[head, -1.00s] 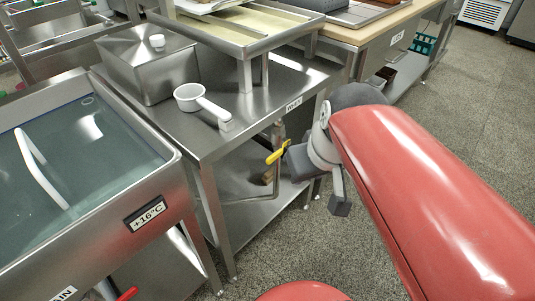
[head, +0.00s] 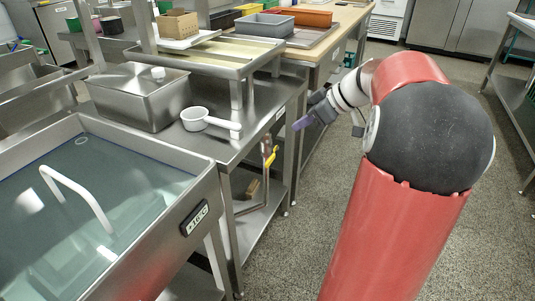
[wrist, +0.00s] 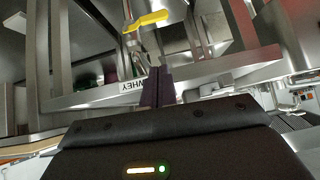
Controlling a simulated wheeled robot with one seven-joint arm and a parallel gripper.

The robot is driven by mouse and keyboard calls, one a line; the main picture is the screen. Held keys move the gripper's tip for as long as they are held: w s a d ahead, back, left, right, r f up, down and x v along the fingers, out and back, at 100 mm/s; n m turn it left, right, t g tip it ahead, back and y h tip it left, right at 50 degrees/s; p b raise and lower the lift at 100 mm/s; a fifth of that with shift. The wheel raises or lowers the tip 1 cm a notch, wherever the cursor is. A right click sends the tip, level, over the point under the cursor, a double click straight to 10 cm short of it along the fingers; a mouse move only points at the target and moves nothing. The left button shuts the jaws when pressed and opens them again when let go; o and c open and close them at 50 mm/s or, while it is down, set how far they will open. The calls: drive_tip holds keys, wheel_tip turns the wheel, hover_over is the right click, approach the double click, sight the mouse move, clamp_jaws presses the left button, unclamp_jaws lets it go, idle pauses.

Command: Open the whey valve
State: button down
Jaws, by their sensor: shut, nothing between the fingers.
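The whey valve is a brass-coloured pipe fitting with a yellow lever (head: 271,157), on the front side of the steel table. The lever slants up to the right in the head view. It also shows at the top of the wrist view (wrist: 147,21), lying nearly sideways across the pipe. My gripper (head: 301,124) is to the right of and a little above the lever, apart from it. Its purple fingers (wrist: 157,76) are together and empty, pointing toward the valve. The WHEY label (wrist: 132,86) reads upside down in the wrist view, beside the fingers.
The steel table (head: 178,136) holds a white dipper (head: 205,121) and a steel box (head: 138,94). A water-filled vat (head: 205,185) with a +16°C display stands at left. A lower shelf (head: 262,212) lies beneath the valve. Floor is clear around my arm.

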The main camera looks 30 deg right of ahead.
drive_tip(key=shift+f, duration=0.1)
hover_over(270, 161)
drive_tip(key=d, duration=0.1)
wheel_tip(270, 161, down, 8)
drive_tip(key=r, duration=0.1)
drive_tip(key=shift+s+d+f, duration=0.1)
drive_tip(key=shift+d+f, duration=0.05)
drive_tip(key=shift+f, duration=0.85)
drive_tip(key=shift+d+f, duration=0.1)
drive_tip(key=shift+f, duration=0.9)
drive_tip(key=shift+f, duration=0.1)
